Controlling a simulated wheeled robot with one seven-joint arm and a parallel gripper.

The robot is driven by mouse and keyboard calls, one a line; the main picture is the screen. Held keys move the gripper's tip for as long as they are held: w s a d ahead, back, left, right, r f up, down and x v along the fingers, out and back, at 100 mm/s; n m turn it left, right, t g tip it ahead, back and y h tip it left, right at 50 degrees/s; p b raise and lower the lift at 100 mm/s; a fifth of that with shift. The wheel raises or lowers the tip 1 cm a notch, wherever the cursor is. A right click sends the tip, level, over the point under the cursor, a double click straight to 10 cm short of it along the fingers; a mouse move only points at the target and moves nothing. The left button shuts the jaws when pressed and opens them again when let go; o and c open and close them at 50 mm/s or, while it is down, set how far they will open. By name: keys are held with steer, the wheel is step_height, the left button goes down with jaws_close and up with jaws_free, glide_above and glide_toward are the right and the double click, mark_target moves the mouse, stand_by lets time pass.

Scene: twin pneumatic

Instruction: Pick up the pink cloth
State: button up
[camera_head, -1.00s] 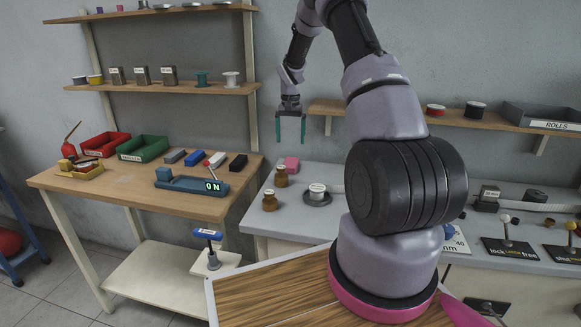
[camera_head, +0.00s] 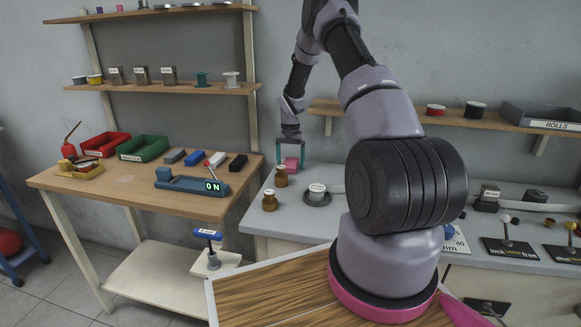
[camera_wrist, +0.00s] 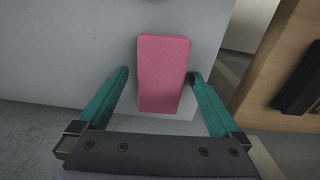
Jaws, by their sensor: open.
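The pink cloth (camera_head: 291,163) is a small folded block on the far left corner of the grey-white bench (camera_head: 330,178). In the wrist view the pink cloth (camera_wrist: 163,74) lies between the two teal fingers, closer to the right one. My gripper (camera_head: 290,158) is open and points down just above the cloth, with its fingers on either side of it. In the wrist view my gripper (camera_wrist: 160,76) holds nothing. I cannot tell whether the right fingertip touches the cloth.
Two brown jars (camera_head: 281,176) (camera_head: 270,200) and a spool on a dark dish (camera_head: 317,193) stand in front of the cloth. The wooden table (camera_head: 120,180) is to the left. A shelf (camera_head: 395,113) runs along the wall behind.

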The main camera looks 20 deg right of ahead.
mark_target(291, 162)
steer(key=shift+c, duration=0.3)
steer(key=c, duration=1.3)
step_height(291, 162, up, 10)
steer(key=shift+r, duration=0.1)
steer(key=shift+c, duration=0.2)
